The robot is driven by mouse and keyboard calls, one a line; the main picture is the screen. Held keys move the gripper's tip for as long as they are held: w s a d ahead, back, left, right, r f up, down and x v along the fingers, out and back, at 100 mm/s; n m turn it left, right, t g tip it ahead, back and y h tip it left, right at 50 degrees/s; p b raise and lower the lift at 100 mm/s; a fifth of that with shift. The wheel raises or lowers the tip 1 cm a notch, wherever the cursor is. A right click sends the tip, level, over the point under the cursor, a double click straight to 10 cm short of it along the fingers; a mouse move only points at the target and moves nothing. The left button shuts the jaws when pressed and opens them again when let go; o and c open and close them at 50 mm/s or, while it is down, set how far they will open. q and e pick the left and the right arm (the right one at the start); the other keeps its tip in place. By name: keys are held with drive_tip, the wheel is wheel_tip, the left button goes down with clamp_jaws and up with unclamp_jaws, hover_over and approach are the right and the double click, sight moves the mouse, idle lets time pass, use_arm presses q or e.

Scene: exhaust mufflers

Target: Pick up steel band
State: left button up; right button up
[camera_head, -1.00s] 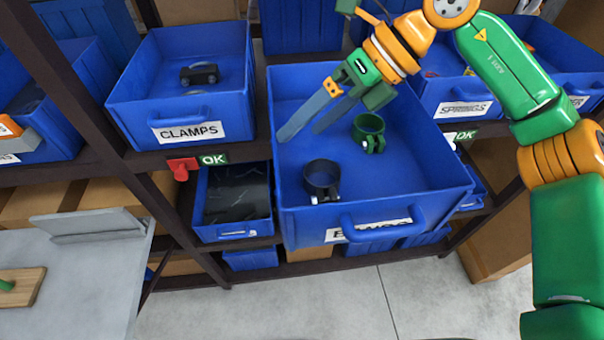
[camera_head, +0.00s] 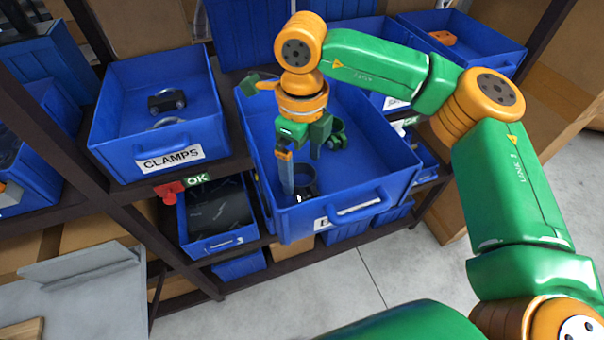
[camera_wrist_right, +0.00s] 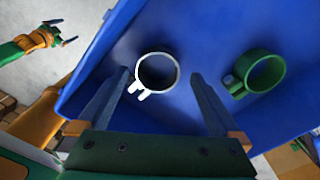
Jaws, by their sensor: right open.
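The steel band (camera_head: 306,184) is a ring with a small clamp tab. It stands on the floor of the open blue bin (camera_head: 385,165), near the front, and looks dark in the head view, partly hidden by my gripper. In the right wrist view the band (camera_wrist_right: 140,68) has a bright rim. My right gripper (camera_head: 290,188) is open and points down into the bin. In the wrist view its fingers lie on either side of the band; contact cannot be told. My left gripper (camera_wrist_right: 60,30) shows far off at the wrist view's top left, open and empty.
A green band (camera_head: 337,134) stands behind the steel band in the same bin; it also shows in the wrist view (camera_wrist_right: 264,72). The CLAMPS bin (camera_head: 205,130) stands to the left. The bin walls surround my right gripper. Shelf posts flank the bins.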

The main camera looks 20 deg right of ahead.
drive_tip(key=shift+f, duration=0.55)
drive_tip(key=shift+s+a, duration=0.15)
drive_tip(key=shift+c, duration=0.9)
drive_tip(key=c, duration=1.3)
